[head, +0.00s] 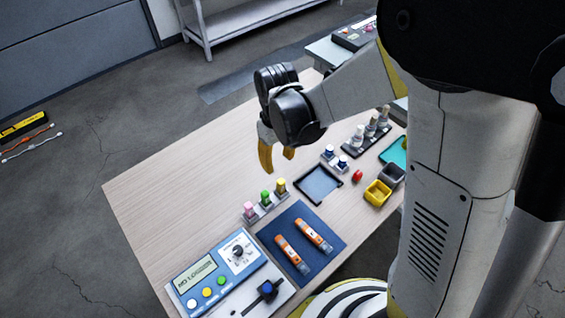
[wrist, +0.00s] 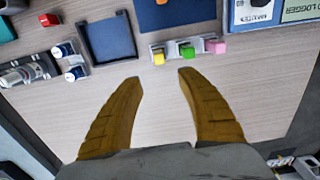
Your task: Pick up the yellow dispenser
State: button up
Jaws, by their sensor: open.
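The yellow dispenser (head: 281,186) stands in a small grey rack (head: 264,208) at the end of a row with a green one (head: 265,197) and a pink one (head: 249,208). In the wrist view the yellow dispenser (wrist: 158,56) is at the left end of the row, just beyond the fingertips. The green one (wrist: 187,52) and the pink one (wrist: 215,46) are to its right. My gripper (head: 277,163) has yellow fingers and hangs over the table near the rack. In the wrist view my gripper (wrist: 159,77) is open with nothing between its fingers.
A blue mat (head: 330,238) with two orange devices lies beside the rack. A dark-rimmed tray (head: 297,180), white-and-blue bottles (head: 343,160) and a yellow bin (head: 377,194) stand nearby. A blue logger panel (head: 205,270) is at the near end. The table's left side (head: 180,190) is clear.

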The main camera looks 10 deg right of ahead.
jog(key=b, duration=0.1)
send_over(281, 181)
jog(key=f, duration=0.4)
jog(key=shift+w+a+f, duration=0.1)
jog(key=shift+w+a, duration=0.15)
jog(key=shift+a, duration=0.1)
jog(key=f+b, duration=0.2)
jog(key=f, duration=0.1)
jog(key=f+b, duration=0.1)
jog(key=shift+s+d+f, duration=0.25)
jog(key=shift+d+f, duration=0.1)
jog(key=shift+f, duration=0.4)
jog(key=shift+r, duration=0.1)
grip_shut()
